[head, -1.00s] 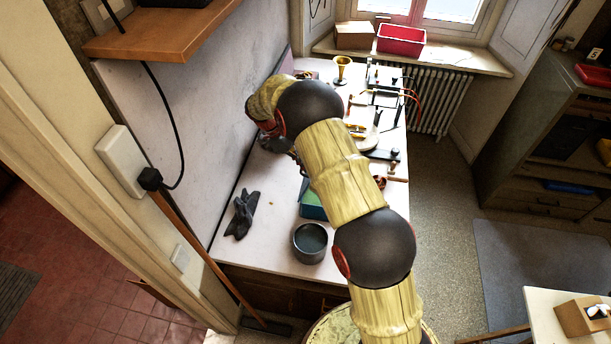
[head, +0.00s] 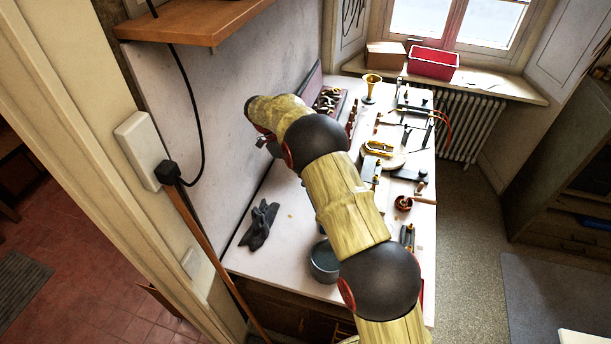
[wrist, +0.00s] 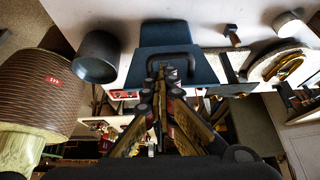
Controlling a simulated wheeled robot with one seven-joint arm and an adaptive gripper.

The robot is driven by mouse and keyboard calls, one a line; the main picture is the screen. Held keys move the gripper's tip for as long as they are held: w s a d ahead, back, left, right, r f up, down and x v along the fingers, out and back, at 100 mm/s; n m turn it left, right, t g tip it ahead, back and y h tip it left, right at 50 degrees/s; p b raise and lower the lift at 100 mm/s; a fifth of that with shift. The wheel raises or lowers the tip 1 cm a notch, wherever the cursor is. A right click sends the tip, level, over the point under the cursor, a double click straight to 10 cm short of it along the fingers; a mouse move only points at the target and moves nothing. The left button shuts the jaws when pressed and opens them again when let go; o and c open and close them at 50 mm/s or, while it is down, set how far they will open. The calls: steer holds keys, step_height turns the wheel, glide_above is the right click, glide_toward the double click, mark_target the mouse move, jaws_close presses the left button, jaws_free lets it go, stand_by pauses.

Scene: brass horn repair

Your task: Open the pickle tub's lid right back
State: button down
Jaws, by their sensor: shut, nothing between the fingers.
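The pickle tub appears to be the blue box (wrist: 165,36) with a dark bar handle (wrist: 172,54) in the wrist view. Its blue faces meet at an angle, and I cannot tell how far its lid is open. In the head view my arm hides the tub. My gripper (wrist: 161,76) is shut and empty, its fingertips close to the handle in the picture. I cannot tell whether they touch it.
A grey round pot (head: 322,264) stands near the bench's front edge; it shows left of the tub in the wrist view (wrist: 97,56). A dark glove-like thing (head: 259,226) lies by the wall. Tools and a brass cup (head: 371,86) crowd the far and right bench.

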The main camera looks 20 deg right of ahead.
steer(key=shift+s+f, duration=0.4)
steer(key=shift+f, duration=0.35)
steer(key=shift+a+r, duration=0.1)
steer(key=v, duration=1.3)
steer(key=shift+w+d+r, duration=0.2)
steer(key=shift+w+d, duration=0.05)
